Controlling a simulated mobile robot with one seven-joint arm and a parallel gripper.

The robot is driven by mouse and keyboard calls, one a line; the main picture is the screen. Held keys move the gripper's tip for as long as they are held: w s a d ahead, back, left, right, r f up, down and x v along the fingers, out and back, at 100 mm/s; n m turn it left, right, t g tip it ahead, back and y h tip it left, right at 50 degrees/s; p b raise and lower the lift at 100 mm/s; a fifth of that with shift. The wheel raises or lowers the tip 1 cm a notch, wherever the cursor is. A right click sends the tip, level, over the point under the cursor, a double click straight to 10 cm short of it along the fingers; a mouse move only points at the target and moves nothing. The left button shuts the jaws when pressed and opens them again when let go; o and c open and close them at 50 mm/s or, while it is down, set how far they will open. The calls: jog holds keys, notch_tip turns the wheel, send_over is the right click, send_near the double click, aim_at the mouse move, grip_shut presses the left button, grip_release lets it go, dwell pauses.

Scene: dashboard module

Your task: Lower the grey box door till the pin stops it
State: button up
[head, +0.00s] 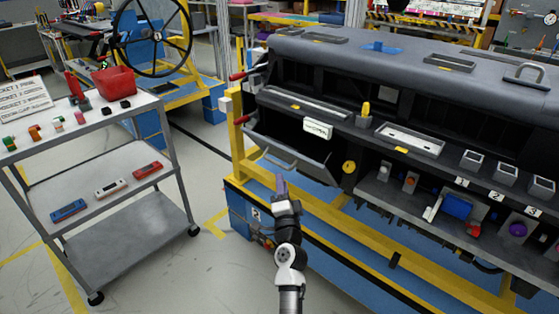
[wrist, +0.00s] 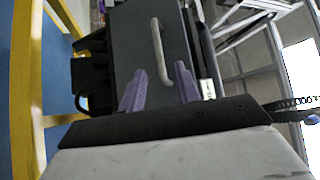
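The grey box door (head: 305,161) is at the left end of the dashboard module and appears tilted outward. It has a pale bar handle (head: 280,163) on its face. In the wrist view the dark door panel (wrist: 135,40) is ahead, with the curved handle (wrist: 160,52) running lengthwise. My gripper (head: 280,183) is just in front of and below the handle. In the wrist view its two purple fingers (wrist: 160,86) are apart, with the handle's lower end in line between them. Contact cannot be told. I cannot make out the pin.
A yellow frame (head: 300,202) with a blue base runs along the module's front. A red-tipped lever (head: 241,120) sticks out left of the door, and a yellow knob (head: 348,167) is to its right. A grey cart (head: 130,183) stands at left, with open floor between.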

aim_at(279, 165)
jog(key=x, duration=0.8)
jog(key=shift+p, duration=0.35)
grip_shut()
